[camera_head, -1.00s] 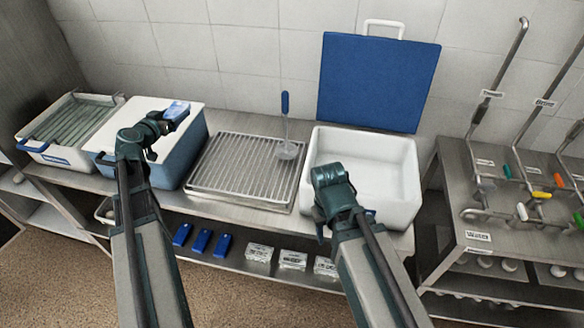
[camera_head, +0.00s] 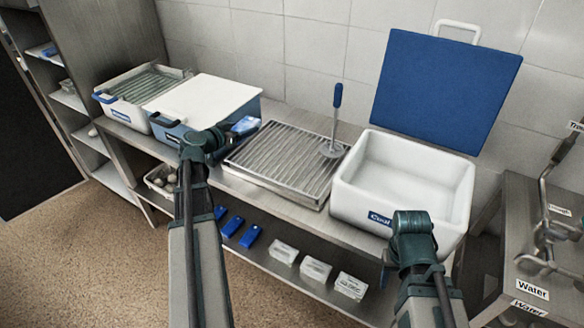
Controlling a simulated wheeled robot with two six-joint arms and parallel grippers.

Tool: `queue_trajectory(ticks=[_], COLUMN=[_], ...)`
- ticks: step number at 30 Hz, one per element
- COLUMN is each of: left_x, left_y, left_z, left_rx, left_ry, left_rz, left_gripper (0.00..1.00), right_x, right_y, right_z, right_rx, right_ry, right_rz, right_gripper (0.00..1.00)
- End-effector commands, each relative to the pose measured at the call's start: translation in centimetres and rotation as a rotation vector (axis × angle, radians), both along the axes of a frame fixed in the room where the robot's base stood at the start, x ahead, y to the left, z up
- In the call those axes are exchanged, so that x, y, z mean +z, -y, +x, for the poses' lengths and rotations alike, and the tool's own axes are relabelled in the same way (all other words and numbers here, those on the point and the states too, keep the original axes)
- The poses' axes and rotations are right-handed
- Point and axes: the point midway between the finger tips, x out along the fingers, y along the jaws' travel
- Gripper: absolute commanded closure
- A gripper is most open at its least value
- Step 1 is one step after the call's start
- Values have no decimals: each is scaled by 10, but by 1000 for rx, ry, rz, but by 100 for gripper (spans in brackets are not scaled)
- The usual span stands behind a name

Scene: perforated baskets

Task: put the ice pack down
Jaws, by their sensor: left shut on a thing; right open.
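My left gripper (camera_head: 234,131) is shut on the ice pack (camera_head: 246,125), a blue pack with a paler patch. It holds the pack beside the right end of the closed blue cooler with the white lid (camera_head: 215,95), near the left edge of the ribbed metal drain tray (camera_head: 285,160). I cannot tell whether the pack touches anything below it. My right gripper (camera_head: 411,224) is open and in front of the open white cooler (camera_head: 350,194), which has a blue label reading "Cool". Its fingertips are mostly hidden.
A white basin with a metal rack (camera_head: 119,108) is at the far left. The lower shelf holds blue packs (camera_head: 250,236) and clear white blocks (camera_head: 316,268).

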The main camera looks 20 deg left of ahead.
Motion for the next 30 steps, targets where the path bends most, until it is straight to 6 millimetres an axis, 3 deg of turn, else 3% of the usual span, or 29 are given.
queue_trajectory(ticks=[1, 6, 11, 17, 22, 30], left_x=[-27, -56, -69, -70, -72, -79], left_y=[-11, -31, -41, -45, -31, 20], left_z=[-9, -31, -43, -47, -35, 11], left_rx=[4, 1, -1, -2, -6, -8], left_ry=[1, 5, 7, 9, 8, 9], left_rz=[0, 0, 1, 2, 2, 1], left_gripper=[93, 93, 93, 93, 93, 93], right_x=[-27, -57, -71, -72, -74, -81], right_y=[0, 0, 0, 0, 0, 0], right_z=[0, 0, 0, 0, 0, 0], right_rx=[0, -1, -1, -1, -1, 0], right_ry=[0, 0, 0, 0, 0, 0], right_rz=[0, 0, 0, 0, 0, 0], right_gripper=[50, 50, 50, 50, 50, 50])
